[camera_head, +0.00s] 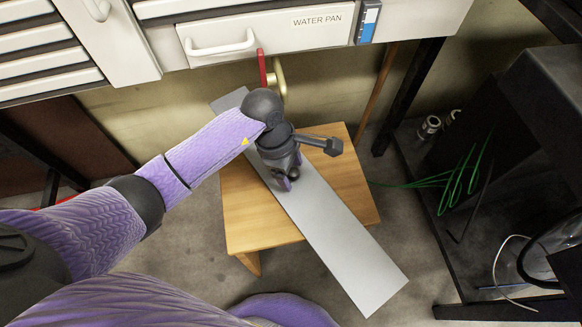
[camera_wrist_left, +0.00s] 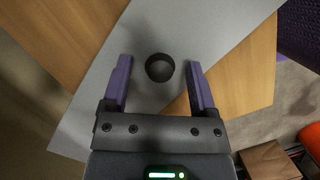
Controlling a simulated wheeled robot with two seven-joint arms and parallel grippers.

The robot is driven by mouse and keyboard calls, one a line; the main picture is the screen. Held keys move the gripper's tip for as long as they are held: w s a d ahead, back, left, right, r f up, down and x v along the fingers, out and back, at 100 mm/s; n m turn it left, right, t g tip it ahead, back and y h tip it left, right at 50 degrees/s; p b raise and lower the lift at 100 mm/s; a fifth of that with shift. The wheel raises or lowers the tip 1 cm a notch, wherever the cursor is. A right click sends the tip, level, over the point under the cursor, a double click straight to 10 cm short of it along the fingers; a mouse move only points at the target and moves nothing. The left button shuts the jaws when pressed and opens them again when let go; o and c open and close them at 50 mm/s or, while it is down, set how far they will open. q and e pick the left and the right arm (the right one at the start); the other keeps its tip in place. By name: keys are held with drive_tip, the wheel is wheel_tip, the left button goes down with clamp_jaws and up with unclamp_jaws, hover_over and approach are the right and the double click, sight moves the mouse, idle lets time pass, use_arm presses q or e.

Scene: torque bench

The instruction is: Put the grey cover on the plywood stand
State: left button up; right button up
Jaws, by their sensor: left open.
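The grey cover (camera_head: 340,235) is a long flat plate lying diagonally across the plywood stand (camera_head: 244,215). Its ends reach past the stand at the upper left and lower right. In the left wrist view the cover (camera_wrist_left: 205,25) carries a round dark knob (camera_wrist_left: 160,67), with the stand's wood (camera_wrist_left: 255,75) on both sides. My left gripper (camera_head: 289,180) points down over the middle of the cover. Its open fingers (camera_wrist_left: 159,68) appear on either side of the knob, not closed on it. In the head view the gripper hides the knob. My right gripper is not in view.
A white cabinet with a "WATER PAN" drawer (camera_head: 270,35) stands behind the stand. A red handle (camera_head: 262,66) and a brass-coloured one hang below it. A dark rack with green wire (camera_head: 455,185) stands to the right. The floor in front is mostly clear.

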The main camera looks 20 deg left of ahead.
use_arm(q)
drive_tip(key=p+v, duration=0.6)
drive_tip(key=v, duration=0.5)
drive_tip(key=shift+r, duration=0.3)
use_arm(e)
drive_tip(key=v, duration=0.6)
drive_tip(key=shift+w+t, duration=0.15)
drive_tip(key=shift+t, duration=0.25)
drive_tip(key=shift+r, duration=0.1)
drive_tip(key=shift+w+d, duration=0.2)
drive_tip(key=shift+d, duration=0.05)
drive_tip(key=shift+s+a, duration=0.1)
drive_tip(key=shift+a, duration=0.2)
